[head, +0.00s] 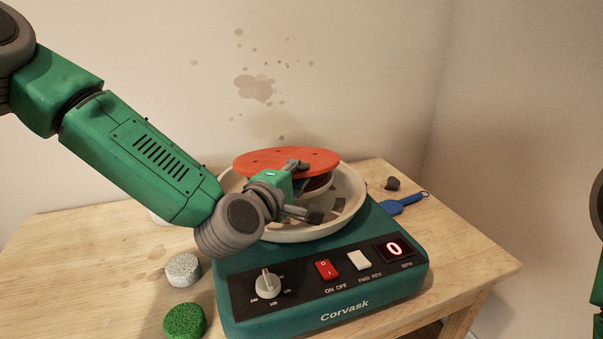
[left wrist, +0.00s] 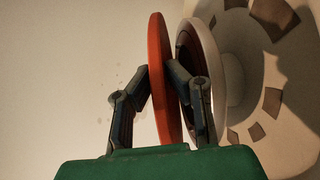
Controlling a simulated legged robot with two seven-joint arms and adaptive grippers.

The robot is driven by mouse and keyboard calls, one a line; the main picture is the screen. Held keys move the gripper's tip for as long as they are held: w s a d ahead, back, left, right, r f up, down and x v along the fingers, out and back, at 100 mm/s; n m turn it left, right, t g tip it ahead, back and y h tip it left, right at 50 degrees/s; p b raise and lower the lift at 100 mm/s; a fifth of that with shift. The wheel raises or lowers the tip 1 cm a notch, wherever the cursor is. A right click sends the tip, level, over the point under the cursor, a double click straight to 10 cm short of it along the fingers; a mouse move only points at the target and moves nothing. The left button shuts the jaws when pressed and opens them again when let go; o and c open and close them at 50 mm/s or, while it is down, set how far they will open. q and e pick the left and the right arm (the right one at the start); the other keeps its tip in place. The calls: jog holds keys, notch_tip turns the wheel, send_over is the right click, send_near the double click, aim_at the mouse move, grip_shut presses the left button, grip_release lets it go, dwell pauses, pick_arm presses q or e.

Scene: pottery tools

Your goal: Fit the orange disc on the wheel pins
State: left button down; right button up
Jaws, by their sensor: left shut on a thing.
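The orange disc (head: 270,158), with small dark holes in its top, is roughly level above the pottery wheel in the head view. My left gripper (head: 302,185) is shut on its near edge, one finger over the disc and one under. In the left wrist view, the disc (left wrist: 158,60) is between my left fingers (left wrist: 161,75). The wheel head (left wrist: 207,50) has a dark reddish face and pale rim, and a gap separates it from the disc. The disc and finger hide most of the wheel face; I cannot make out the pins. My right gripper is out of view.
The teal wheel base (head: 320,318) carries a cream splash pan (head: 352,190), a knob, switches and a display reading 0. A grey sponge (head: 183,268) and green sponge (head: 184,320) lie left on the wooden table (head: 100,250). A blue tool (head: 402,204) and dark lump (head: 392,183) lie right.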

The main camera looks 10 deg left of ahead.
pick_arm(q)
jog(key=shift+d, duration=0.7)
jog(key=c, duration=1.5)
grip_release()
jog(key=shift+a+f, duration=0.15)
jog(key=shift+a, duration=0.25)
jog(key=shift+s+a, duration=0.2)
jog(key=shift+s, duration=0.15)
jog(key=v, duration=0.6)
jog(key=shift+s, duration=0.3)
